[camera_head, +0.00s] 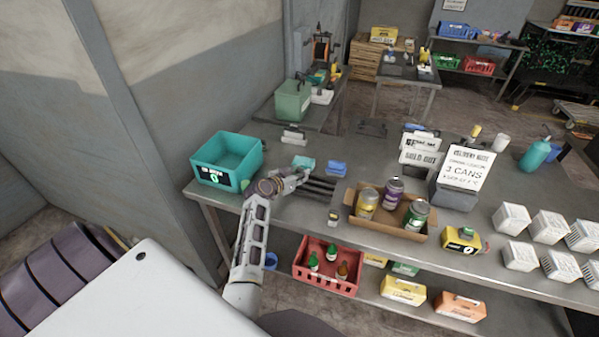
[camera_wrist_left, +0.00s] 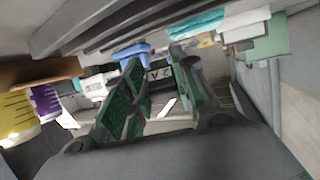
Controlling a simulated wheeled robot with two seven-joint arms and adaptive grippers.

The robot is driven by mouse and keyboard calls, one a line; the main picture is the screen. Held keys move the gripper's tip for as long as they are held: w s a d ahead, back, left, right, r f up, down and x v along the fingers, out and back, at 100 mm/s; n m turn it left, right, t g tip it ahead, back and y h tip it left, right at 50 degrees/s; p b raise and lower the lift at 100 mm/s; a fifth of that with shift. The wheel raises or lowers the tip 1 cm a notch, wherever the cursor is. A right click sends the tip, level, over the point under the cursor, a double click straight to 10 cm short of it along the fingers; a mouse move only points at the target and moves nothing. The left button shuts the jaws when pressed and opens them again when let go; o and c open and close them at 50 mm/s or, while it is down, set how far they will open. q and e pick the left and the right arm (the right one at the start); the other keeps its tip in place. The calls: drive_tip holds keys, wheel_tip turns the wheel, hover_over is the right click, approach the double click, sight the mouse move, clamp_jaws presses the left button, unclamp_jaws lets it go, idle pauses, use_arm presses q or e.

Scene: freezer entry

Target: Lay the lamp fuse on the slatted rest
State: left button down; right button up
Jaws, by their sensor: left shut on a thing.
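My left gripper (camera_head: 303,177) is over the worktable, at the left end of the dark slatted rest (camera_head: 320,188). In the left wrist view its green-padded fingers (camera_wrist_left: 158,85) are shut on a small grey piece marked "2 A", which I take for the lamp fuse (camera_wrist_left: 158,74). In the head view the gripper hides this piece. The slatted rest also fills the upper left of the wrist view (camera_wrist_left: 110,25), close to the fingers. I cannot tell whether the fuse touches it. My right gripper is not in view.
A teal bin (camera_head: 250,158) stands left of the gripper. A cardboard box (camera_head: 377,231) with cans stands to the right. A blue item (camera_head: 337,168) and a teal item (camera_head: 303,162) lie behind the rest. A small labelled piece (camera_head: 333,217) lies in front.

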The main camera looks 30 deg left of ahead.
sight(300, 186)
use_arm(q)
drive_tip(key=shift+f+b, duration=0.8)
drive_tip(key=shift+f, duration=0.75)
drive_tip(key=c, duration=1.1)
unclamp_jaws()
drive_tip(key=shift+o, duration=0.2)
drive_tip(key=o, duration=0.6)
